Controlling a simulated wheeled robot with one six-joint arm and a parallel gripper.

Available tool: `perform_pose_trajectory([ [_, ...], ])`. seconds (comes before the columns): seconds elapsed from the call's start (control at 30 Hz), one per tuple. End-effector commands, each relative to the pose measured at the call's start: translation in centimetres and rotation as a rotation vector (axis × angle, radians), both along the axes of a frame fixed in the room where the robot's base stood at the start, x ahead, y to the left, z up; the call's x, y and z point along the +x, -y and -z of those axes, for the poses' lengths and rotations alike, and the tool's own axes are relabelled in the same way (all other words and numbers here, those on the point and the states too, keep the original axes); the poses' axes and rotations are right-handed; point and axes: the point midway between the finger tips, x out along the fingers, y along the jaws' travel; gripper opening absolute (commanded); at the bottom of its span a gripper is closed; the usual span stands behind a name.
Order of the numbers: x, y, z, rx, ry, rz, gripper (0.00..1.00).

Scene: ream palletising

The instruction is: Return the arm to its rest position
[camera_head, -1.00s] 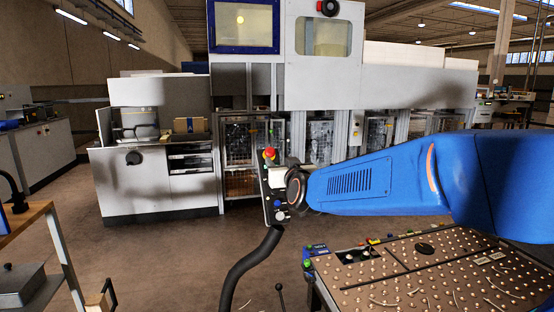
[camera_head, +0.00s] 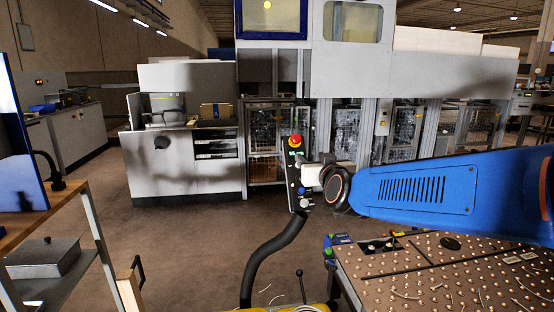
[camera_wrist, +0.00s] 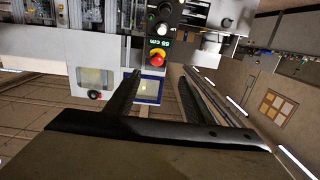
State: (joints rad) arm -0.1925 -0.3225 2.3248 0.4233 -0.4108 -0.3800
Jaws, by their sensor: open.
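My blue arm (camera_head: 420,190) reaches in from the right edge of the head view, and its near-level forearm ends at a dark round joint (camera_head: 337,188) near the middle. My gripper cannot be made out in the head view. In the wrist view my gripper (camera_wrist: 159,78) shows as two dark prongs set apart on a wide dark bar. It is open, and I see nothing held between the prongs. The wrist picture is upside down, with the hall's roof at the bottom.
A black control panel with a red button (camera_head: 295,142) stands beside the arm's end. A perforated table (camera_head: 430,275) lies below the arm. A grey-white machine (camera_head: 185,165) spans the back. A wooden-topped shelf (camera_head: 50,215) stands left. Open floor (camera_head: 180,250) lies between.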

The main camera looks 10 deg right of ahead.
Motion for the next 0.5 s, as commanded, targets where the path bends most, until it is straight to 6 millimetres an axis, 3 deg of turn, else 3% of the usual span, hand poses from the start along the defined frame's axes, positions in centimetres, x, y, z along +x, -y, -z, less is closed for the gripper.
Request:
perform_pose_trajectory([
  [0.27,-8.0,0.4,6.3,0.002,-0.304,-0.099,0.48],
  [0.5,-17.8,2.1,13.2,-0.009,-0.623,-0.112,0.48],
])
